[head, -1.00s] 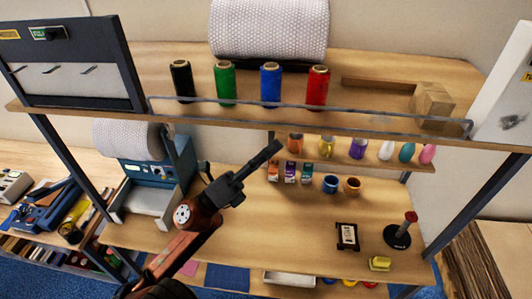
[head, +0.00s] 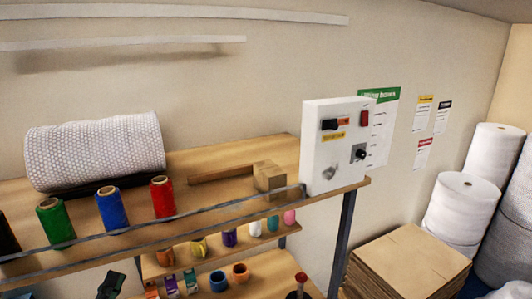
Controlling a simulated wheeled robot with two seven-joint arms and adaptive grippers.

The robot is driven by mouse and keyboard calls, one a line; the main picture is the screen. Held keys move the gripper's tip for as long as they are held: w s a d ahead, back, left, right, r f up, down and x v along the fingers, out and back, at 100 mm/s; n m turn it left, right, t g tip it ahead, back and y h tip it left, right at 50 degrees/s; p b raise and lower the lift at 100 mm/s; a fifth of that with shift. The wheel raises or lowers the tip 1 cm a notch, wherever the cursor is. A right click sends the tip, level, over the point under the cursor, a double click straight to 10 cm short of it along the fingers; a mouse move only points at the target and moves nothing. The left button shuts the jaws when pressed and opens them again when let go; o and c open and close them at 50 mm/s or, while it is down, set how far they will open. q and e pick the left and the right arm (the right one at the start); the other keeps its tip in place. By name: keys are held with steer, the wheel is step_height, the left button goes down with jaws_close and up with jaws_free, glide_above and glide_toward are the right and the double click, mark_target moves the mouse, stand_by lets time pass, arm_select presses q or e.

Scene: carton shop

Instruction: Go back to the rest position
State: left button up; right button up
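My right gripper is not in view.
The upper shelf holds green (head: 55,223), blue (head: 112,208) and red (head: 163,197) spools, a bubble-wrap roll (head: 95,150) and a white control box (head: 335,144). Stacked cardboard (head: 409,262) and white rolls (head: 460,212) stand at right. Cups (head: 218,281) sit below.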

arm_select(q)
steer(key=w+a+f+n+g+y, duration=0.1)
steer(key=a+f+n+g+y, duration=0.2)
steer(key=a+f+n+y, duration=0.4)
steer(key=w+a+f+n+g+y, duration=0.2)
steer(key=a+f+n+y, duration=0.2)
steer(key=f+n, duration=0.4)
steer(key=s+f+n+g, duration=0.3)
steer(key=f+n+g, duration=0.35)
steer(key=f, duration=1.15)
steer(key=s+d+f+n+g+h, duration=0.2)
steer(key=s+d+f+g, duration=0.2)
steer(key=s+d+f, duration=0.45)
steer(key=s+d+f+n+g+h, duration=0.1)
steer(key=s+d+f+g+h, duration=0.35)
steer(key=f, duration=0.75)
steer(key=s+d+f+g+y+b, duration=0.2)
steer(key=f+b, duration=1.1)
steer(key=f, duration=2.9)
steer(key=s+f+b, duration=0.5)
steer(key=s+f, duration=0.5)
steer(key=f, duration=0.4)
steer(key=s+a+f+g+b, duration=0.1)
steer(key=s+f+b, duration=0.5)
steer(key=s+f, duration=0.5)
step_height(320, 180, down, 4)
steer(key=shift+f+m+h, duration=0.2)
steer(key=shift+m+h, duration=0.15)
steer(key=shift+m, duration=0.1)
